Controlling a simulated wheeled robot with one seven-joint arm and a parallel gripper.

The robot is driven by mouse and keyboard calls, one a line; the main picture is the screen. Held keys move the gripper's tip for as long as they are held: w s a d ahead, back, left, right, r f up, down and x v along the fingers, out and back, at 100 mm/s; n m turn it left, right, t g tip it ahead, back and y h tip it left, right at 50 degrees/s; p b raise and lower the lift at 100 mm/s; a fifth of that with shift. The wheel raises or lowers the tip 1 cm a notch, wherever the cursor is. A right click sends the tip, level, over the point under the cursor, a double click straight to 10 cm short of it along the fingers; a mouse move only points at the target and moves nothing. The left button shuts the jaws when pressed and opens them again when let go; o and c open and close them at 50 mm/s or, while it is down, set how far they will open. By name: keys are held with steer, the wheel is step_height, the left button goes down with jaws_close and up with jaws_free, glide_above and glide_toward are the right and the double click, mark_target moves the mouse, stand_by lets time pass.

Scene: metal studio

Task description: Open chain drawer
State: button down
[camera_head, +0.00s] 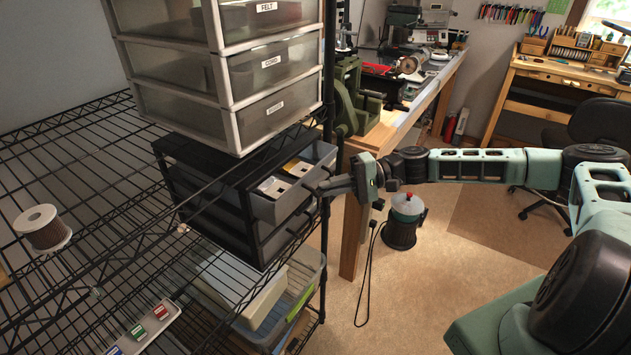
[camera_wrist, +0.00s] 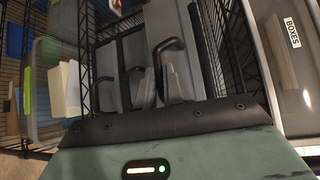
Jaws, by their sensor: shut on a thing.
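A dark drawer unit (camera_head: 205,213) with grey drawer fronts stands on the wire shelf, under the clear bins. Its top drawer (camera_head: 291,204) is pulled partly out, with pale and yellow things showing inside. No chain label is readable on it. My gripper (camera_head: 324,187) is at the front of this top drawer. In the wrist view, my fingers (camera_wrist: 165,86) are shut on the top drawer's dark handle (camera_wrist: 170,44). The handles of the lower drawers (camera_wrist: 132,73) show to the left, free of my fingers. The exact finger contact is partly hidden.
A clear bin stack labelled FELT and CORD (camera_head: 270,70) stands above the unit. A clear tub (camera_head: 295,300) sits below it. A black rack post (camera_head: 327,120) stands close beside the drawer. A workbench (camera_head: 410,105) is behind; open floor lies in front.

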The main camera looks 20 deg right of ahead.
steer(key=s+d, duration=0.9)
steer(key=s, duration=0.4)
steer(key=shift+d, duration=0.25)
steer(key=c, duration=1.5)
jaws_free()
steer(key=shift+b+v, duration=2.1)
steer(key=shift+v, duration=6.65)
steer(key=shift+d, duration=0.1)
